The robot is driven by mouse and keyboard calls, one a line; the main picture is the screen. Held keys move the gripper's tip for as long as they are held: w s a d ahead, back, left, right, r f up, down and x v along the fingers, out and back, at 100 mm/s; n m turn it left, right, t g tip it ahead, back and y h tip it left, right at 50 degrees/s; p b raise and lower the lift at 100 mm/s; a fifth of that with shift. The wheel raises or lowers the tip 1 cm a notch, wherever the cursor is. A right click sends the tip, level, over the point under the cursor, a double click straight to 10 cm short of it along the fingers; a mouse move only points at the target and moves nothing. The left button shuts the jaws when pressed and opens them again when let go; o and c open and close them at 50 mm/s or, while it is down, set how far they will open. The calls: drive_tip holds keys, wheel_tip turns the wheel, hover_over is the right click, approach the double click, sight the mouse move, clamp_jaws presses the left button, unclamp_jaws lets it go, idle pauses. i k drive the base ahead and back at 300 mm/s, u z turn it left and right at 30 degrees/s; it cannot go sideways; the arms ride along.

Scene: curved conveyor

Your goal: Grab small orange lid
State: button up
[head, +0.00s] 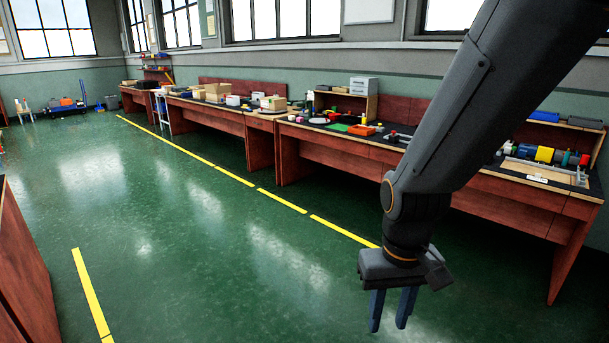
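My gripper (389,325) hangs at the lower right of the head view, pointing down over the green floor. Its two blue-grey fingers are apart with nothing between them. An orange-red flat item (362,130) lies on the long workbench behind my arm, beside a green flat piece (338,127). It is too small to tell if it is a lid. No small orange lid can be made out for certain. My arm hides part of the bench. My gripper is well away from the bench and touches nothing.
Wooden workbenches (342,150) with tools, boxes and bottles run along the back wall to the right edge. Another bench edge (22,260) stands at the lower left. The green floor (190,230) with yellow lines is clear between them.

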sight(364, 131)
drive_tip(key=z, duration=0.3)
drive_tip(key=i, duration=4.5)
drive_tip(key=u, duration=0.15)
drive_tip(key=i, duration=1.5)
drive_tip(key=u, duration=0.15)
